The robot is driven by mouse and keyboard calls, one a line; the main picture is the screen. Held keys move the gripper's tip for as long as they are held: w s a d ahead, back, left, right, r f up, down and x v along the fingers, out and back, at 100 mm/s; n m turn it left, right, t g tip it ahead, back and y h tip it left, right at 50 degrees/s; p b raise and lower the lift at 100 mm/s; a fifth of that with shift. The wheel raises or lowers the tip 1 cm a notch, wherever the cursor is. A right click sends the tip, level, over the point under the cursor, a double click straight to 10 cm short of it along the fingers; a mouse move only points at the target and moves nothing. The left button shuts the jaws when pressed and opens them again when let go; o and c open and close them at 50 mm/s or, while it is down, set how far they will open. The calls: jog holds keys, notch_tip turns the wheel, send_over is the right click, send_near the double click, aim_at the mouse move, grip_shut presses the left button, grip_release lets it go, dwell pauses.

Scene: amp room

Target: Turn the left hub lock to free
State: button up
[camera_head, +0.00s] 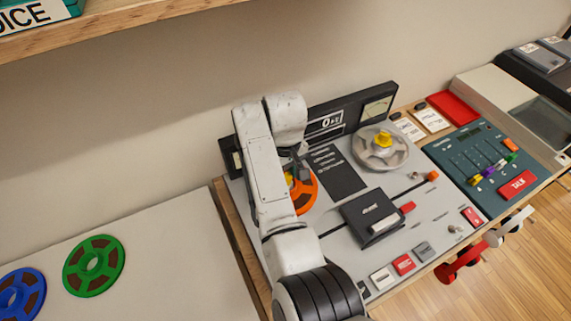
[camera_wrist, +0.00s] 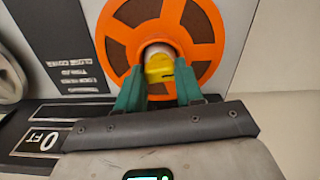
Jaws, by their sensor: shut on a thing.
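The left hub lock, a yellow knob (camera_wrist: 164,68), sits on the hub of an orange reel (camera_wrist: 203,47) in the wrist view. My gripper (camera_wrist: 160,84) has its green fingers on either side of the knob and is shut on it. The lock's turn position is hard to read because the fingers cover its sides. In the head view the orange reel (camera_head: 305,194) is on the left of the tape deck (camera_head: 345,175), partly hidden behind my arm. Only a little yellow of the knob (camera_head: 289,180) shows there.
A grey reel (camera_head: 366,151) with its own yellow lock (camera_head: 383,140) is at the deck's right. A black head cover (camera_head: 370,218) stands in front. A dark meter panel (camera_head: 350,108) rises behind. Green (camera_head: 112,265) and blue (camera_head: 36,291) reels lie on the left.

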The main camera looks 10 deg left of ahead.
jog(key=n+p, duration=0.2)
jog(key=n, duration=0.2)
jog(key=shift+w+r+n, duration=0.1)
jog(key=shift+r+n, duration=0.05)
jog(key=shift+n, duration=0.15)
jog(key=shift+n+p, duration=0.75)
jog(key=shift+n, duration=0.85)
jog(key=shift+a, duration=0.1)
jog(key=o, duration=1)
jog(key=shift+o, duration=0.2)
notch_tip(320, 180, up, 11)
jog(key=b, duration=0.1)
jog(key=shift+f, duration=0.2)
